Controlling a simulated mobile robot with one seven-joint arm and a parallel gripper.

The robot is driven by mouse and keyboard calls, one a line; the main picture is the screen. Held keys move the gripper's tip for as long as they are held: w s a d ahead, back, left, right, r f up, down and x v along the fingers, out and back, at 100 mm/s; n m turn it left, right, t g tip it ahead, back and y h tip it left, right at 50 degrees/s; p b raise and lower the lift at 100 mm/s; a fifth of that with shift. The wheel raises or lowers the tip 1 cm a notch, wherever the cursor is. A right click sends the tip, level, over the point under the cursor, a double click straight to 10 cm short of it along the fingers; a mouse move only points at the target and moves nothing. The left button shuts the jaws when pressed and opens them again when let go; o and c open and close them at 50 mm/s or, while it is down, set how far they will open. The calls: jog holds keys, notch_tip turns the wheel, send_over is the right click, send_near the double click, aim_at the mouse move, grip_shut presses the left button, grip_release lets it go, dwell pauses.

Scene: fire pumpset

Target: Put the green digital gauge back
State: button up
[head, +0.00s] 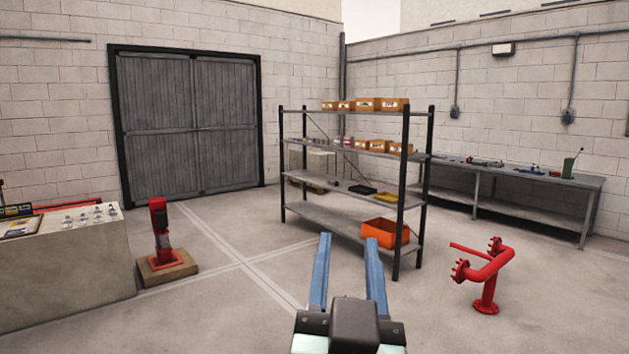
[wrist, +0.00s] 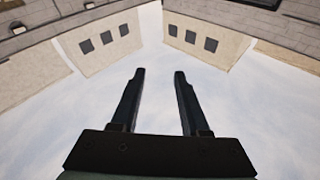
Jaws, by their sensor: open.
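My gripper (head: 348,240) is open and empty in the head view, with its two blue fingers apart and raised in front of the shelf rack. In the wrist view my gripper (wrist: 159,73) shows two dark fingers apart, nothing between them, against sky and the tops of walls. I cannot make out a green digital gauge in either view. A small green object (head: 568,168) stands on the workbench at the right, too small to identify.
A shelf rack (head: 346,221) with boxes and an orange bin (head: 384,233) stands ahead. Red pipework (head: 488,272) is at right, a long workbench (head: 536,180) behind it. A concrete counter (head: 62,268) and a red post (head: 160,232) are at left. Floor between is clear.

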jog(key=s+a+r+n+t+y, duration=0.1)
jog(key=s+r+t, duration=0.2)
jog(key=s+r, duration=0.2)
jog(key=s+a+r+n+t+y, duration=0.1)
jog(key=s+r, duration=0.4)
jog(key=r, duration=0.6)
jog(key=shift+s+a+n+t, duration=0.3)
jog(key=shift+a+t, duration=0.35)
jog(key=shift+t, duration=0.45)
jog(key=shift+w, duration=0.1)
